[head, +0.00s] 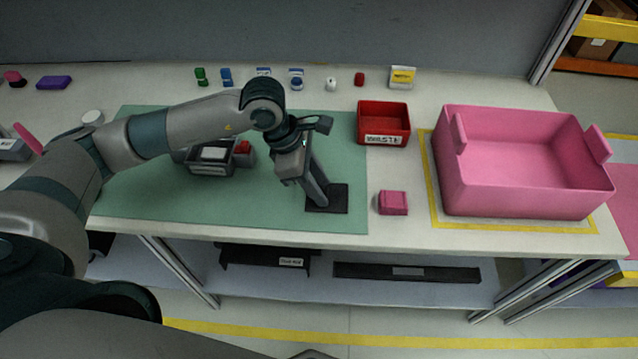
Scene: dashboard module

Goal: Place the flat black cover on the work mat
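The flat black cover (338,203) is at the right front part of the green work mat (160,206). My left gripper (318,203) points down at the cover, with its fingertips at the cover's left part. The fingers look close together, but I cannot tell whether they are shut on the cover. I also cannot tell whether the cover rests flat on the mat or is just above it. My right gripper is not in view.
A dark module (212,168) sits on the mat, partly behind my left arm. A pink block (393,203), a red waste bin (383,123) and a large pink bin (525,165) stand to the right. Several small items line the table's back. The mat's front strip is clear.

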